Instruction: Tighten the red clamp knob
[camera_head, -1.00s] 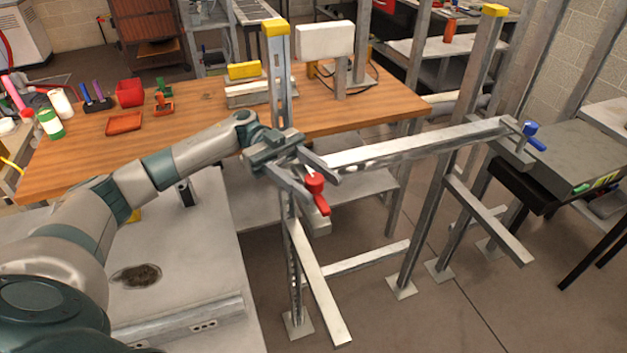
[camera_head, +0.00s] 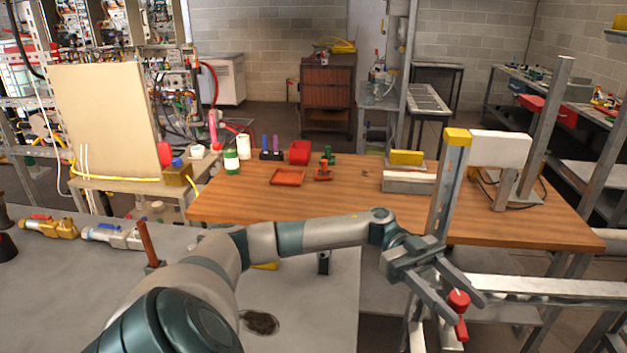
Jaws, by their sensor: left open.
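The red clamp knob (camera_head: 458,301) has a round cap and a short red handle hanging below it. It sits at the near end of a grey metal rail (camera_head: 545,286), beside an upright post with a yellow cap (camera_head: 457,137). My left gripper (camera_head: 467,311) is open, with one finger on each side of the knob. I cannot tell whether either finger touches it. Part of the clamp below the knob is cut off by the bottom edge. My right gripper is not in view.
A wooden table (camera_head: 340,206) stands behind the arm with red trays and a green-labelled bottle (camera_head: 231,160). A grey bench (camera_head: 80,300) at the left holds brass valves (camera_head: 48,227). A beige panel (camera_head: 103,120) stands at the back left.

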